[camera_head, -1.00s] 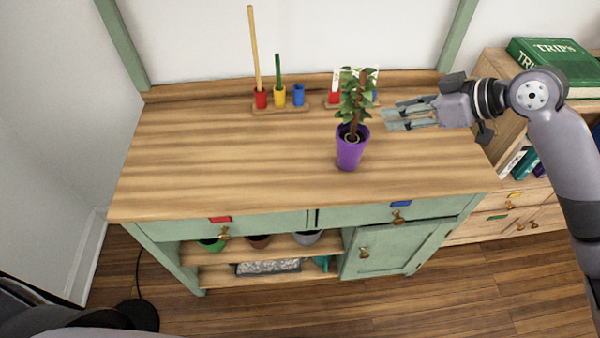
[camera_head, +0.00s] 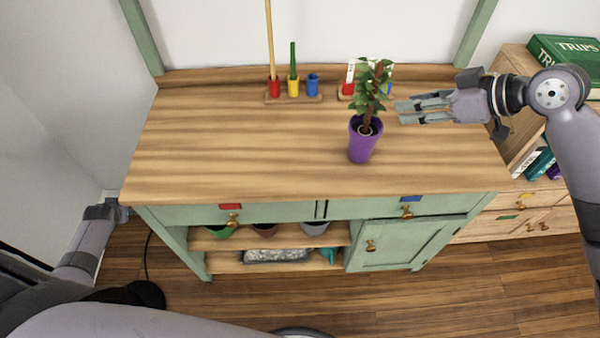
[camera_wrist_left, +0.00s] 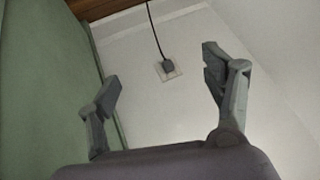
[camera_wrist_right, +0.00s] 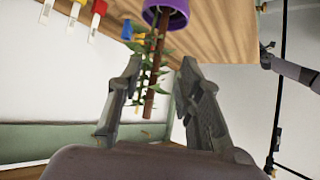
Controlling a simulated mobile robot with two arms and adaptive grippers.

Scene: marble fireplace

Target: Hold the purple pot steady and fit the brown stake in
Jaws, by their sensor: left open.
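The purple pot (camera_head: 362,145) stands upright on the wooden worktop, right of the middle, with a leafy plant (camera_head: 377,78) in it. A brown stake (camera_head: 369,111) stands up among the leaves from the pot; in the right wrist view the stake (camera_wrist_right: 153,82) runs out from the pot (camera_wrist_right: 172,18). How deep it sits is hidden. My right gripper (camera_head: 401,112) is open and empty, just right of the pot and apart from it; its fingers (camera_wrist_right: 160,80) are spread in its wrist view. My left gripper (camera_wrist_left: 160,78) is open and empty, low beside the cabinet's left side.
At the back, a rack (camera_head: 293,98) holds red, yellow and blue cups, with a tall tan stick (camera_head: 271,40) and a green stick (camera_head: 293,60). A second rack (camera_head: 346,97) is partly behind the plant. The worktop's left and front are clear. A bookshelf (camera_head: 520,70) stands right.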

